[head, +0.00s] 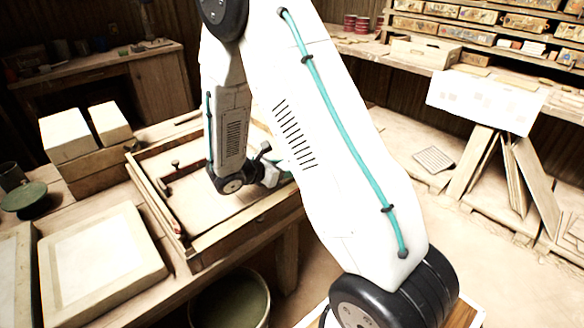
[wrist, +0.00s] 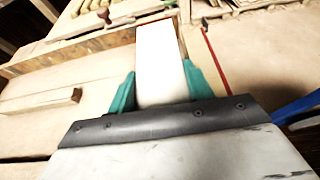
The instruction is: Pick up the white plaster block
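A long white plaster block (wrist: 160,60) lies between the two green fingers of my gripper (wrist: 158,88) in the wrist view. One finger is against each long side, with no clear gap, so my gripper looks shut on it. The near end of the block is hidden by the dark gripper edge. In the head view my gripper (head: 272,172) is down at the wooden tray (head: 160,212), mostly behind my arm, and the held block cannot be made out there. Whether the block is clear of the surface under it cannot be told.
Two pale blocks (head: 67,133) sit on a wooden box left of the tray. A framed pale slab (head: 98,262) lies at the front left. A wooden bar (wrist: 42,102) lies left of the gripper. A bucket (head: 230,300) stands below the bench.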

